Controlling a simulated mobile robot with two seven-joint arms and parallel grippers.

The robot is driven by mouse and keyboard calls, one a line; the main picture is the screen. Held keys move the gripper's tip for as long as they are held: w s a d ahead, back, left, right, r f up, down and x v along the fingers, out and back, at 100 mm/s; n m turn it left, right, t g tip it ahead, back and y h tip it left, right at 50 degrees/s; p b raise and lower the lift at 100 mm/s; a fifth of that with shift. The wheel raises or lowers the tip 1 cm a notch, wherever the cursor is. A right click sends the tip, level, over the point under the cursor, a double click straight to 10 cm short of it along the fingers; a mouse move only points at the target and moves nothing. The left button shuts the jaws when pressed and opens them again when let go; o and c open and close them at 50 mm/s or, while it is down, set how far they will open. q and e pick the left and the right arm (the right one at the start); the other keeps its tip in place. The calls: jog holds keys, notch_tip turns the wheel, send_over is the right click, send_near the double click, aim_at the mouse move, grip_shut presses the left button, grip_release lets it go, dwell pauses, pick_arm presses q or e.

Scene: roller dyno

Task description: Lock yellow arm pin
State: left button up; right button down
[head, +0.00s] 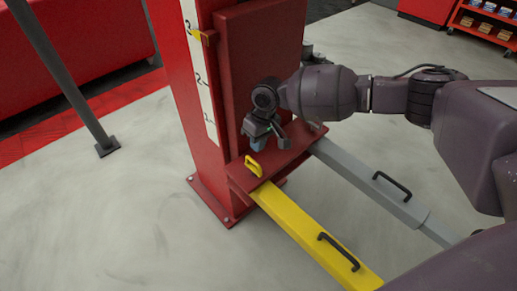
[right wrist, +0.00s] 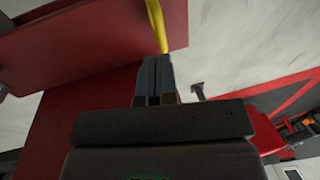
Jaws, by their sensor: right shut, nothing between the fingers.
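The yellow arm (head: 305,227) extends from the red carriage of the post toward the lower right and has a black handle. A yellow loop-shaped pin handle (head: 253,166) stands on the carriage plate at the root of that arm. My right gripper (head: 257,146) is shut and empty, pointing down just behind the pin handle. In the right wrist view, the shut fingers (right wrist: 157,72) end at the lower end of the yellow pin handle (right wrist: 158,26); I cannot tell whether they touch it. My left gripper is not in view.
A grey arm (head: 350,175) with a black handle runs beside the yellow one. The red post (head: 187,95) bears a white scale strip. A dark pole (head: 65,75) stands at the left, and a red shelf (head: 487,24) is at the upper right. Concrete floor at lower left is clear.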

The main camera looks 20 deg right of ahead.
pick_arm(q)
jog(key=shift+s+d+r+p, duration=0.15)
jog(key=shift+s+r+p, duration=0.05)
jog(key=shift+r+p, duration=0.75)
pick_arm(e)
notch_tip(320, 180, up, 9)
jog(key=d, duration=0.1)
jog(key=shift+d, duration=0.4)
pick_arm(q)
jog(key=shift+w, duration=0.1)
pick_arm(e)
jog(key=shift+w, duration=0.15)
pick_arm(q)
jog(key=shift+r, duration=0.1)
pick_arm(e)
jog(key=shift+f, duration=0.1)
